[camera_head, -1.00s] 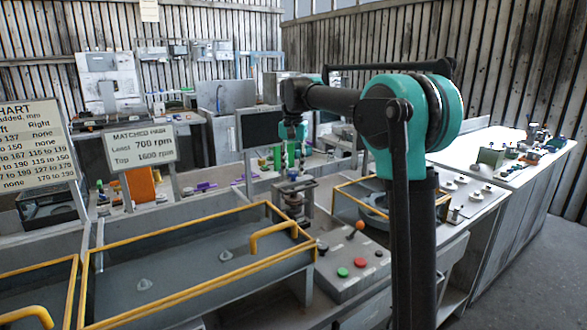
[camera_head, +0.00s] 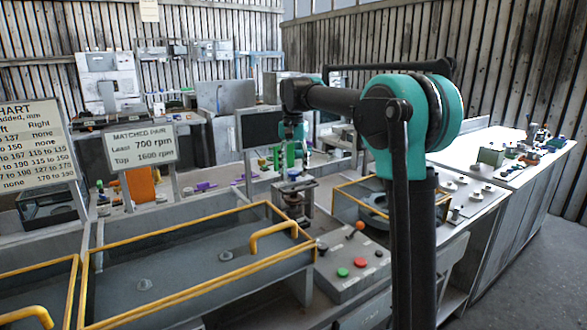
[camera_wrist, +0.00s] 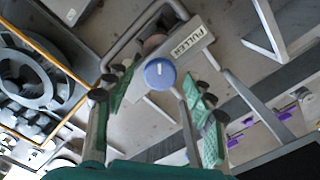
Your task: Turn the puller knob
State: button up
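The puller knob (camera_wrist: 160,73) is a round blue knob with a white mark on its face, in the middle of the wrist view. A white label reading PULLER (camera_wrist: 187,35) lies beside it on the grey machine. My gripper (camera_wrist: 160,108) is open, with its green-padded fingers apart on either side below the knob in the picture. Nothing is between the pads, and I see no contact with the knob.
A yellow-railed tray (camera_head: 190,265) lies left of the puller unit. A control box (camera_head: 350,268) with red, green and black buttons stands in front. Another yellow-railed housing (camera_head: 350,195) is to the right. A bent metal handle (camera_wrist: 125,45) runs close by the knob.

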aim_at(294, 172)
notch_tip(294, 172, up, 12)
dwell(0.7)
